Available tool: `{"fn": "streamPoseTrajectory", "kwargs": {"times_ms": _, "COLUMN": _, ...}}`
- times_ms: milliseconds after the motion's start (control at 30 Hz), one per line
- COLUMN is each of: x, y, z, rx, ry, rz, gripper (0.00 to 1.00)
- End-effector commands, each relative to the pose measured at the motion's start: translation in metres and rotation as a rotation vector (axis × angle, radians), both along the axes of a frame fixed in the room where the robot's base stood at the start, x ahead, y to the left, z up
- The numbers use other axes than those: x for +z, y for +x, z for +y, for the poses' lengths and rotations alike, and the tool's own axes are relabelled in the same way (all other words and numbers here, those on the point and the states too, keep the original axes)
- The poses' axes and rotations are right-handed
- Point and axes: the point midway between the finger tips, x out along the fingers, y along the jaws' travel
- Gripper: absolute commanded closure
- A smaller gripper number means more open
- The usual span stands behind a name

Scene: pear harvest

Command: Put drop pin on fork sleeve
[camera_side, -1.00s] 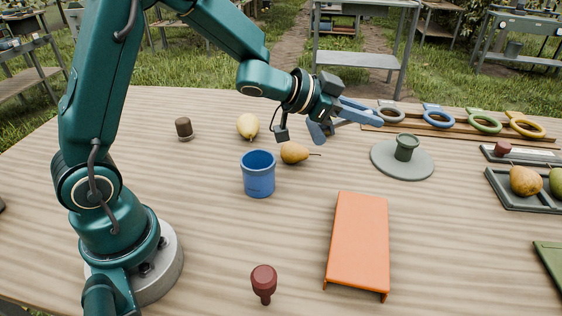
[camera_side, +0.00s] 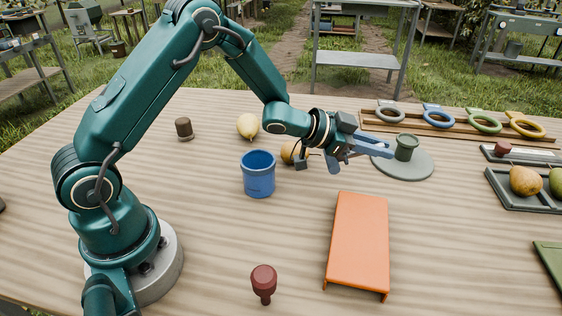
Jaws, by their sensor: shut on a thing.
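A dark green flanged piece (camera_side: 406,148), which may be the drop pin, stands upright on a round grey-green disc (camera_side: 418,168). My gripper (camera_side: 390,151) comes at it level from the left. Its blue fingers are shut on the piece's lower body; the exact contact is small and partly hidden. A blue open-topped cylinder (camera_side: 259,177) stands to the left, apart from my gripper. I cannot tell for sure which thing is the fork sleeve.
Coloured rings (camera_side: 483,123) line the back right.

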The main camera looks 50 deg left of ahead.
Motion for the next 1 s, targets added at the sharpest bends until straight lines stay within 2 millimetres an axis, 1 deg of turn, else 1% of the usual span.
{"fn": "streamPoseTrajectory", "kwargs": {"times_ms": 33, "x": -0.01, "y": 0.0, "z": 0.0, "rx": 0.001, "ry": -0.003, "rz": 0.006, "gripper": 1.0}}
{"fn": "streamPoseTrajectory", "kwargs": {"times_ms": 100, "x": -0.019, "y": 0.0, "z": 0.0, "rx": 0.001, "ry": -0.001, "rz": 0.004, "gripper": 1.0}}
{"fn": "streamPoseTrajectory", "kwargs": {"times_ms": 333, "x": -0.036, "y": 0.0, "z": 0.0, "rx": 0.0, "ry": 0.0, "rz": 0.0, "gripper": 1.0}}
{"fn": "streamPoseTrajectory", "kwargs": {"times_ms": 500, "x": -0.057, "y": 0.0, "z": 0.0, "rx": 0.0, "ry": -0.001, "rz": 0.002, "gripper": 1.0}}
{"fn": "streamPoseTrajectory", "kwargs": {"times_ms": 567, "x": -0.063, "y": 0.0, "z": 0.0, "rx": 0.0, "ry": 0.001, "rz": 0.001, "gripper": 1.0}}
{"fn": "streamPoseTrajectory", "kwargs": {"times_ms": 667, "x": -0.066, "y": 0.0, "z": 0.0, "rx": 0.0, "ry": 0.0, "rz": -0.002, "gripper": 1.0}}
{"fn": "streamPoseTrajectory", "kwargs": {"times_ms": 1000, "x": -0.069, "y": 0.0, "z": 0.0, "rx": 0.0, "ry": 0.001, "rz": -0.002, "gripper": 1.0}}
